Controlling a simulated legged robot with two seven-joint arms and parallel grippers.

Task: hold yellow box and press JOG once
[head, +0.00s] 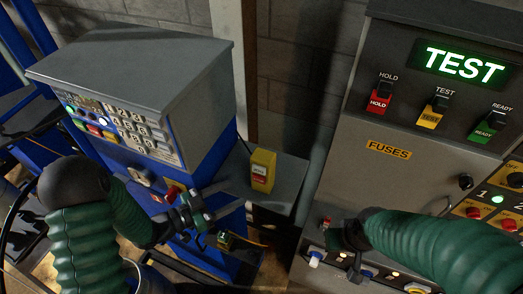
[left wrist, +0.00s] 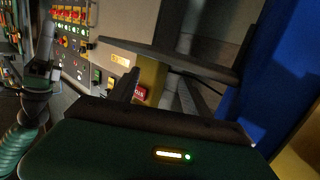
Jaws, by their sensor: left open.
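The yellow box (head: 262,168) stands upright on a grey shelf at the side of the blue scales. Its front has a pale label and a red part, too small to read; I cannot make out the word JOG. My left gripper (head: 217,214) is open and empty, left of and below the box in the head view. In the left wrist view the yellow box (left wrist: 152,75) and its red part (left wrist: 139,93) show between the open fingers, apart from them. My right gripper (head: 348,250) is at the lower part of the grey test cabinet; its fingers are too dark to read.
The blue scales (head: 205,165) with a keypad stand close to my left arm. The grey shelf (head: 285,185) carries the box. The grey cabinet (head: 355,150) with HOLD, TEST and READY switches stands at the right, its display reading TEST. A wall post rises behind the shelf.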

